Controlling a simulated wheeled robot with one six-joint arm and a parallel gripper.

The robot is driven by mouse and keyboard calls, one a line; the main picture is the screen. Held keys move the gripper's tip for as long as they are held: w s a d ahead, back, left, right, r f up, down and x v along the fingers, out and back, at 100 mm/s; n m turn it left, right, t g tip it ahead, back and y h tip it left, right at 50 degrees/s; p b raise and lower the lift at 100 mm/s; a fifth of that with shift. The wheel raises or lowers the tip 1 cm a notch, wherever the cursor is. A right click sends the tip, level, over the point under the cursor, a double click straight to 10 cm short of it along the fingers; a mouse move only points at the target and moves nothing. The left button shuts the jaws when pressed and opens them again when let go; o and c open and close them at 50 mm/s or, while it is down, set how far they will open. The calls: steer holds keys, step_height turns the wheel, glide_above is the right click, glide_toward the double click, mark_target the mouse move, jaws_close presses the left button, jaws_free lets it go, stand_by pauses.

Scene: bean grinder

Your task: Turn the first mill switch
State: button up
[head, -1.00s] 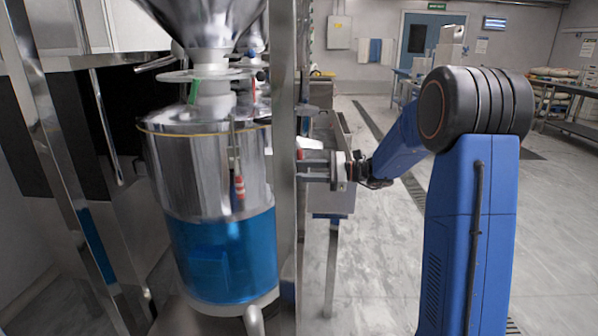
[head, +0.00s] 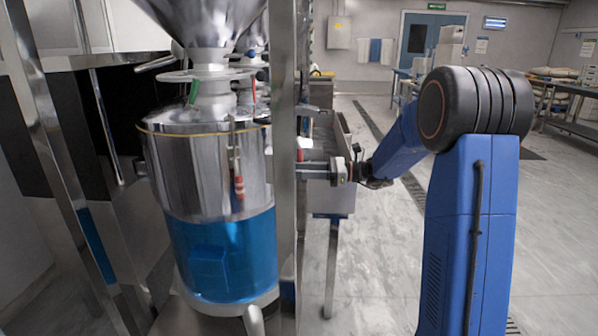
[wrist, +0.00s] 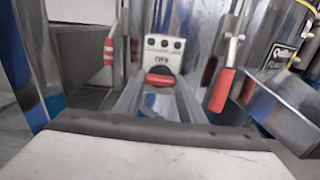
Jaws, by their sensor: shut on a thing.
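The mill switch is a red horizontal handle (wrist: 160,79) on a black round base, below a white panel (wrist: 166,45) with several black knobs. In the wrist view the two grey fingers of my gripper (wrist: 159,82) reach forward to the handle, one at each end of it, and are shut on it. In the head view my gripper (head: 318,171) reaches left, with its tips partly hidden behind a steel post. The switch itself is hidden there. The mill (head: 208,170) is a steel drum with a blue lower part and a hopper above.
A steel post (head: 284,200) stands between the mill and my gripper. Red-handled levers flank the switch at the left (wrist: 108,52) and right (wrist: 221,90) in the wrist view. A steel bench (head: 334,200) stands behind my gripper. The floor to the right is open.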

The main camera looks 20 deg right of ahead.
steer(key=o, duration=1)
steer(key=shift+o, duration=0.2)
steer(key=shift+d, duration=0.1)
steer(key=v, duration=1.7)
steer(key=shift+d, duration=0.15)
steer(key=shift+s, duration=0.1)
